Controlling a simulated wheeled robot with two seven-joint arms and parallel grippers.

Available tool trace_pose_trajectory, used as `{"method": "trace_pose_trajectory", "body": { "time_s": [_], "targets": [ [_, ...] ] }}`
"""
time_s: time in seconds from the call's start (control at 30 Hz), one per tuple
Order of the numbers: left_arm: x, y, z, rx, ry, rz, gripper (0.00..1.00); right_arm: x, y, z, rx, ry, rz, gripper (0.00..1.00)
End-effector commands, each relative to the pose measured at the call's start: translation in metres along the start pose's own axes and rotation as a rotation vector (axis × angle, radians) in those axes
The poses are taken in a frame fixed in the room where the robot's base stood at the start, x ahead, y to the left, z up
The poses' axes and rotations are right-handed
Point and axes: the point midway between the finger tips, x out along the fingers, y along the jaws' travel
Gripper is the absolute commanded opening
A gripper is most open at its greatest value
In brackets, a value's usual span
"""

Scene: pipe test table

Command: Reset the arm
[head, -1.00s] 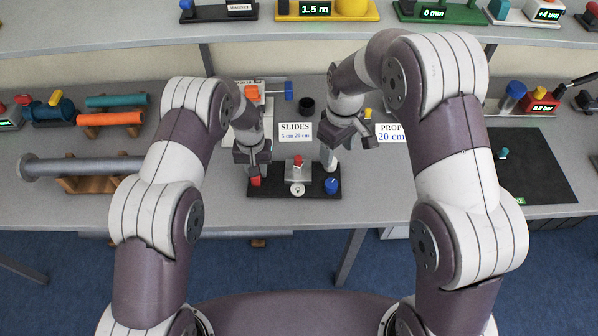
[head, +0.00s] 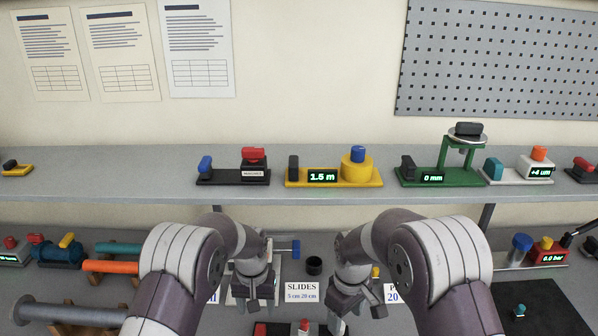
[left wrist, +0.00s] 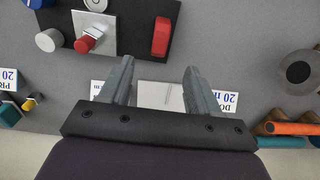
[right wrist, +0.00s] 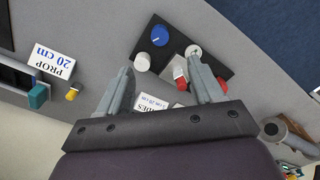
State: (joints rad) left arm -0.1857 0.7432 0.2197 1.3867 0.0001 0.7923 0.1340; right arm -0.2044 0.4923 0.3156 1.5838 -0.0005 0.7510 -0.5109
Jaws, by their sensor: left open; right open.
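My left gripper (head: 252,302) hangs open and empty over the table, above and behind the black slides fixture (head: 281,327). In the left wrist view its fingers (left wrist: 158,85) are apart with only the table and a pale plate (left wrist: 160,97) between them. My right gripper (head: 352,312) is also open and empty, to the right of the SLIDES sign (head: 302,290). In the right wrist view its fingers (right wrist: 160,85) are apart, with the black fixture (right wrist: 160,25) with its blue, white and red knobs beyond them. Neither gripper touches anything.
A long grey shelf (head: 100,180) runs behind, carrying a yellow 1.5 m device (head: 300,176) and a green 0 mm stand (head: 425,180). On the table, orange (head: 108,267) and grey cylinders (head: 70,313) lie left. A red gauge (head: 548,252) and black mat (head: 540,310) are right.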

Motion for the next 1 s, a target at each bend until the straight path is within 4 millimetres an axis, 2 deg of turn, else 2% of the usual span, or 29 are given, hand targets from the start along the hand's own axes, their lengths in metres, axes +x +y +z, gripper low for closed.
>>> {"method": "trace_pose_trajectory", "body": {
  "time_s": [0.1, 0.17, 0.27, 0.4, 0.5, 0.57, 0.63, 0.7, 1.0],
  "targets": [
    [-0.003, 0.000, -0.001, 0.021, 0.019, 0.002, 0.62, 0.003, 0.000, -0.001, 0.076, 0.014, 0.007, 0.66],
    [0.009, -0.003, 0.022, 0.040, -0.012, -0.001, 0.62, 0.012, -0.008, 0.015, 0.153, -0.002, -0.002, 0.66],
    [-0.003, -0.016, 0.068, 0.059, -0.019, -0.001, 0.62, 0.005, -0.022, 0.053, 0.308, -0.002, -0.002, 0.66],
    [-0.039, -0.042, 0.151, 0.050, 0.007, 0.002, 0.62, -0.018, -0.042, 0.120, 0.529, 0.029, 0.007, 0.66],
    [-0.061, -0.057, 0.207, 0.024, 0.038, 0.002, 0.62, -0.032, -0.056, 0.163, 0.636, 0.058, 0.016, 0.66],
    [-0.071, -0.062, 0.231, 0.003, 0.058, 0.002, 0.62, -0.039, -0.062, 0.181, 0.665, 0.073, 0.022, 0.66],
    [-0.081, -0.066, 0.239, -0.015, 0.087, 0.002, 0.62, -0.047, -0.062, 0.188, 0.682, 0.095, 0.030, 0.66],
    [-0.088, -0.069, 0.235, -0.025, 0.119, 0.001, 0.62, -0.052, -0.058, 0.187, 0.692, 0.118, 0.039, 0.66],
    [-0.089, -0.070, 0.234, -0.030, 0.120, 0.000, 0.62, -0.052, -0.057, 0.188, 0.695, 0.117, 0.039, 0.66]
  ]
}}
